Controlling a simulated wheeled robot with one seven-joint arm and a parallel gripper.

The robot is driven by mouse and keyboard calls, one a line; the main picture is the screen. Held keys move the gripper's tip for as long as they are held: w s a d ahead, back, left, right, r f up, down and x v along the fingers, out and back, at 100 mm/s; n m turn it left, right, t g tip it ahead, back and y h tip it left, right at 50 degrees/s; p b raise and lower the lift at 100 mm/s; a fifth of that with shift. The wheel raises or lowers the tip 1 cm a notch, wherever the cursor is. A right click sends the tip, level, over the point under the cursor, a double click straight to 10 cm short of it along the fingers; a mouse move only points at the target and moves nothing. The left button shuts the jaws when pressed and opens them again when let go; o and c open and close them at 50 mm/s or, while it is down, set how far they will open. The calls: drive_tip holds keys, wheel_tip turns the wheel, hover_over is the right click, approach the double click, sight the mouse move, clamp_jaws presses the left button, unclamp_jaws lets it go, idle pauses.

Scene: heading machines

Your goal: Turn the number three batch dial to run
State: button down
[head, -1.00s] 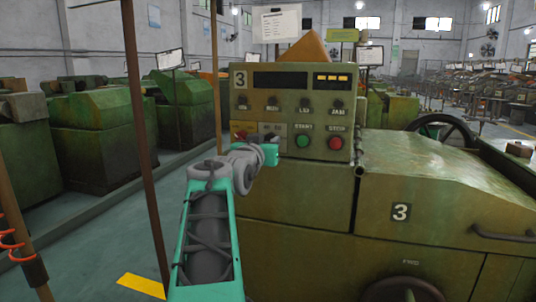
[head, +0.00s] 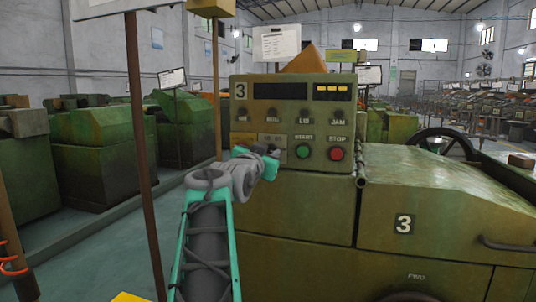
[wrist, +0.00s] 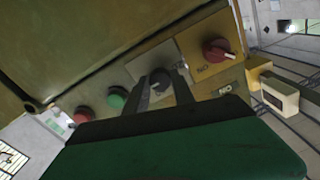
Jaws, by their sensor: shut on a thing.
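The green control panel (head: 290,90) of machine number 3 faces me in the head view. The batch dial (wrist: 158,78) is a dark grey knob on a lighter plate in the wrist view. My gripper (wrist: 164,90) is shut on it, one finger on each side. In the head view my gripper (head: 274,156) is at the lower middle of the panel, left of the green START button (head: 303,151), and hides the dial. The dial's pointer setting cannot be read.
A red knob (wrist: 217,50) sits beside the dial in the wrist view. On the other side are the green button (wrist: 117,98) and a red button (wrist: 82,115), the STOP button (head: 336,154) in the head view. A brown post (head: 142,150) stands left of my arm.

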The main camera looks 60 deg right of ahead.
drive_tip(key=c, duration=1.1)
unclamp_jaws()
drive_tip(key=shift+o, duration=0.2)
drive_tip(key=s+a, duration=0.1)
drive_tip(key=a, duration=0.6)
drive_tip(key=shift+a, duration=0.35)
drive_tip(key=shift+s, duration=0.1)
